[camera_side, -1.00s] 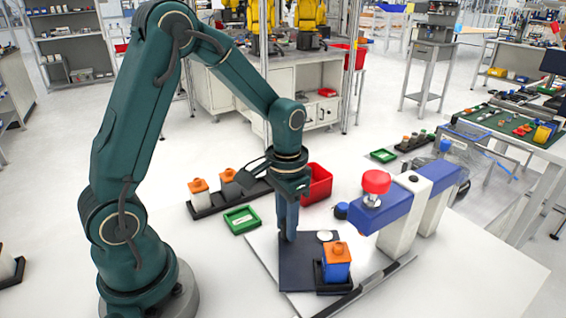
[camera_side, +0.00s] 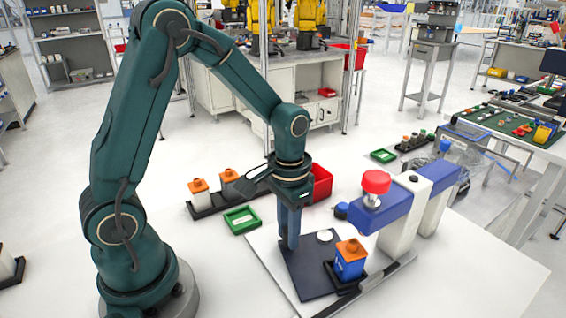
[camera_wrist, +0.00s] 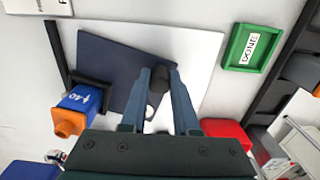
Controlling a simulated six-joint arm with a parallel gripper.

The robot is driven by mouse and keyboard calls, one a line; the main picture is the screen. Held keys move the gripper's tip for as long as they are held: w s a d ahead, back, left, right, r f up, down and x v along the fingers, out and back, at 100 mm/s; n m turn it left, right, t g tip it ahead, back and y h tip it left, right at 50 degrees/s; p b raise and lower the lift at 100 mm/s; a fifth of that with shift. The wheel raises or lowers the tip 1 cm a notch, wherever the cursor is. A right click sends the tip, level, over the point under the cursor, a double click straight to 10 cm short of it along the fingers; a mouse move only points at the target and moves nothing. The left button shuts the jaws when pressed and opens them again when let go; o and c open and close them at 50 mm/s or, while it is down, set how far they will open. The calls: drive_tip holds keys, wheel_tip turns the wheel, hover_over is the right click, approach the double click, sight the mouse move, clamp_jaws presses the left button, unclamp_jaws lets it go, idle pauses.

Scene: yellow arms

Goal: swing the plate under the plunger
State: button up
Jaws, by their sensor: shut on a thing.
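The dark navy plate (camera_side: 312,280) lies turned on a white base board. It carries a blue block with an orange cap (camera_side: 350,261) in a black holder near its right edge. The plate (camera_wrist: 105,62) and the block (camera_wrist: 80,103) also show in the wrist view. My gripper (camera_side: 292,245) points down at the plate's left side. In the wrist view its fingers (camera_wrist: 161,78) are shut on a dark round knob (camera_wrist: 162,76) on the plate. The plunger, with its red top (camera_side: 376,182), hangs from a blue arm, above and right of the block.
A grey press column (camera_side: 398,235) stands right of the plate. A green DONE tray (camera_side: 241,219), a red bin (camera_side: 320,184) and a black rack of orange-capped blocks (camera_side: 205,203) sit behind. White table is clear at the front.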

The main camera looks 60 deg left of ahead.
drive_tip(key=shift+d+r, duration=0.1)
drive_tip(key=shift+d, duration=0.95)
drive_tip(key=shift+o, duration=0.9)
drive_tip(key=shift+s+d, duration=0.15)
drive_tip(key=shift+d, duration=0.05)
drive_tip(key=o, duration=0.5)
drive_tip(key=shift+r, duration=3.7)
